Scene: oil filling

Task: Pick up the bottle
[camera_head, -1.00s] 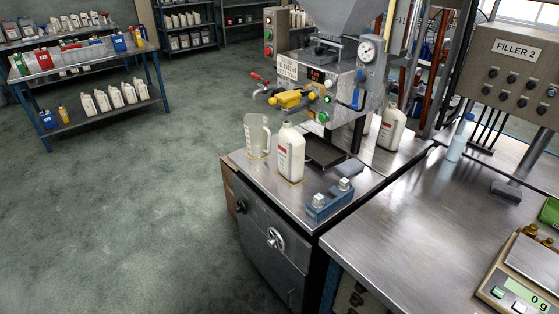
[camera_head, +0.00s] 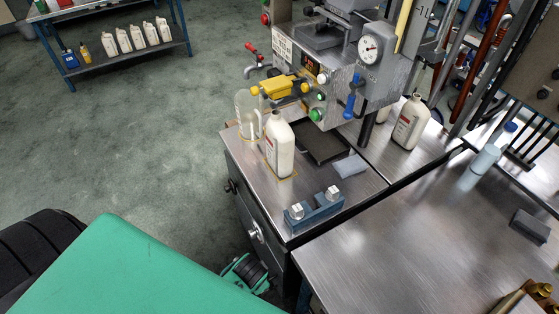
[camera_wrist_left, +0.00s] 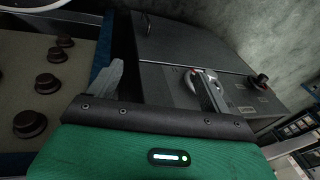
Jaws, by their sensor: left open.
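A white bottle with a red-and-white label (camera_head: 280,150) stands upright on the steel top of the filling cabinet (camera_head: 372,182), below the filling machine, in the head view. A clear measuring jug (camera_head: 246,112) stands just behind it to the left. Another white bottle (camera_head: 410,124) stands further right. My green left arm comes in at the lower left of the head view, below and apart from the bottle. In the left wrist view my left gripper (camera_wrist_left: 161,82) is open, its two grey fingers apart with nothing between them. The bottle is not in that view. My right gripper is not in view.
The filling machine (camera_head: 342,85) overhangs the bottle's back side. A blue block with two silver knobs (camera_head: 314,210) and a grey cloth (camera_head: 350,166) lie near the bottle. A steel table (camera_head: 400,250) adjoins at right, with a pale blue bottle (camera_head: 485,160). Open floor lies left.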

